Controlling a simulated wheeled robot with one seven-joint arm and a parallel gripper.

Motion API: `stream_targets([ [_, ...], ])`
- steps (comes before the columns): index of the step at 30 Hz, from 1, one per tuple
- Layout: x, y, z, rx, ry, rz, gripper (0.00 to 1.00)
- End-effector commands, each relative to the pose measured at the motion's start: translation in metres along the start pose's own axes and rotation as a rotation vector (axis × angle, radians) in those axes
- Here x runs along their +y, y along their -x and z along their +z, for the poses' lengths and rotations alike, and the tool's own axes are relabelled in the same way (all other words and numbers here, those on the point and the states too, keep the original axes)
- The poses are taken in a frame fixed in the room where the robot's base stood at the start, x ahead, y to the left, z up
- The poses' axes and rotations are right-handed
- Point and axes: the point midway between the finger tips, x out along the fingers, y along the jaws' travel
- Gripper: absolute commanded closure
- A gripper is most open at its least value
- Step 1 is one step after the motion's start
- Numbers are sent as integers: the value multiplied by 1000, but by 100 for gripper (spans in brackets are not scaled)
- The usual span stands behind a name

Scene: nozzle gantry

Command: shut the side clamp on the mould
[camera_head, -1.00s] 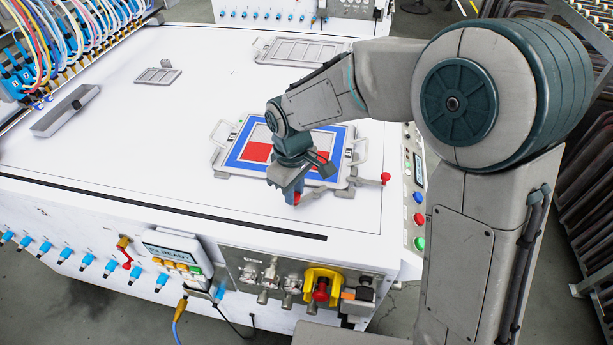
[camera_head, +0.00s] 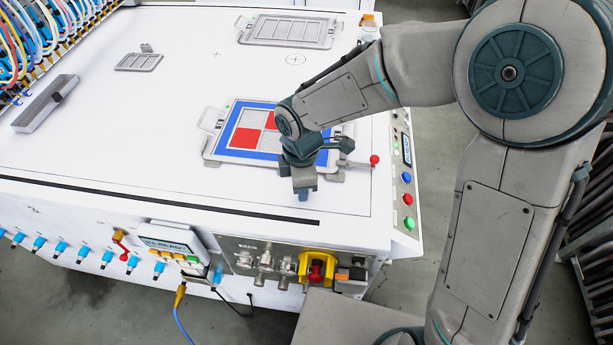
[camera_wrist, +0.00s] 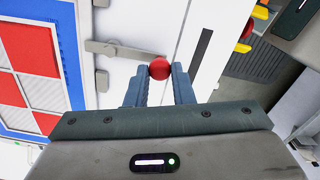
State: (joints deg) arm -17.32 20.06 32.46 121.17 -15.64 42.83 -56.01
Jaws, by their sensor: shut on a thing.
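The mould (camera_head: 212,152) is a grey frame with a blue border and red and white panels, lying flat on the white table. It also fills the left of the wrist view (camera_wrist: 62,60). My gripper (camera_head: 303,195) is at its front edge, toward the right. In the wrist view my gripper (camera_wrist: 160,75) has its fingertips on both sides of a red ball knob (camera_wrist: 160,69). A grey clamp lever (camera_wrist: 118,50) runs from the mould side to this knob. The head view hides this knob behind my gripper. Another red knob (camera_head: 374,160) on a grey lever stands at the mould's right side.
A dark slot (camera_head: 170,201) runs near the table's front edge. Below it are a yellow-backed red knob (camera_head: 316,268) and metal fittings. Coloured buttons (camera_head: 407,199) line the right edge.

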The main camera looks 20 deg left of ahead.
Motion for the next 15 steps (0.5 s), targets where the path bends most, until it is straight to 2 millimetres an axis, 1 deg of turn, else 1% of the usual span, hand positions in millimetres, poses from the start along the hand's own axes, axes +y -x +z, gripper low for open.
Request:
stream_targets([
  [6, -1, 1, -4, -4, 46, 4, 100],
  [15, -1, 1, -3, -4, 50, 3, 100],
])
